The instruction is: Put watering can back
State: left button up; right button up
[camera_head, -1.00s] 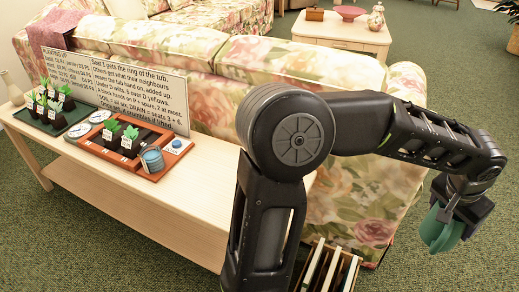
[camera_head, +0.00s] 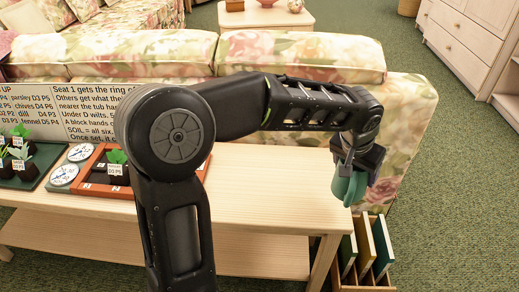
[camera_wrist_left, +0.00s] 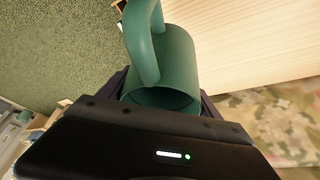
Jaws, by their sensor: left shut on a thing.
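My left gripper (camera_head: 362,165) is shut on a green watering can (camera_head: 347,189) and holds it by the right end of the pale wooden table (camera_head: 285,185). In the left wrist view the can (camera_wrist_left: 178,62) has its open rim towards me and its looped handle at the upper left. Its spout is not clear to see. Table wood shows to the right of the can there, and green carpet to the left. I cannot tell whether the can is over the tabletop or just past its edge. My right gripper is not in view.
A wooden rack (camera_head: 381,276) with upright boards stands on the floor by the table's right end. A flowered sofa (camera_head: 298,58) backs the table. A red-brown tray (camera_head: 95,188), a green plant tray (camera_head: 32,178) and a sign (camera_head: 88,112) are at left. The tabletop's right half is clear.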

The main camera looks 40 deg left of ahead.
pick_arm(q)
jog(key=shift+s+a, duration=0.1)
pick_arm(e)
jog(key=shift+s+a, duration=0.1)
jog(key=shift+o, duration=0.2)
